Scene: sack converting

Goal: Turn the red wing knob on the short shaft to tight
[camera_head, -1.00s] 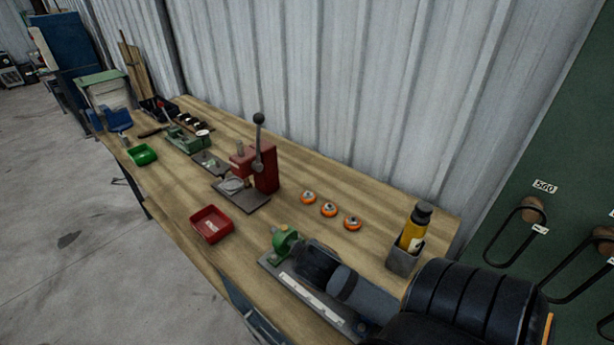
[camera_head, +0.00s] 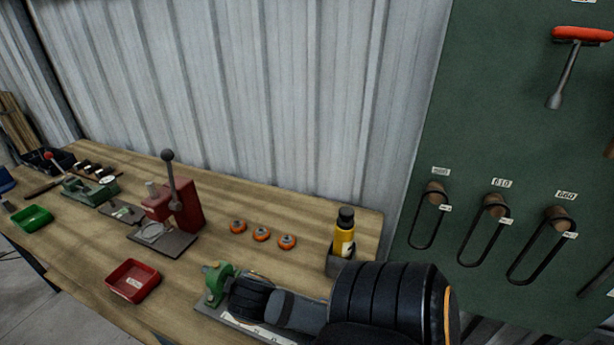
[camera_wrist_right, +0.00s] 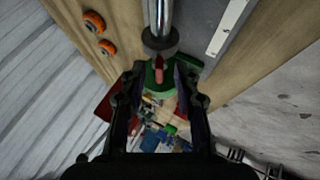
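In the right wrist view a small red piece (camera_wrist_right: 158,74), likely the wing knob, points toward me in front of a green block (camera_wrist_right: 190,66). A bright metal shaft (camera_wrist_right: 158,15) with a dark collar runs in from the top. My right gripper (camera_wrist_right: 159,78) is open, with a dark finger on each side of the red piece and a gap to it. In the head view my right gripper (camera_head: 250,297) is beside the green block (camera_head: 217,278); its fingertips and the red knob cannot be made out there. My left gripper is not in view.
Three orange wheels (camera_head: 262,234), a yellow bottle (camera_head: 345,236) in a grey holder, a red press (camera_head: 180,205) and a red tray (camera_head: 132,282) stand on the wooden bench. Black belts (camera_head: 483,235) hang on a green panel. Bare wood lies between press and wheels.

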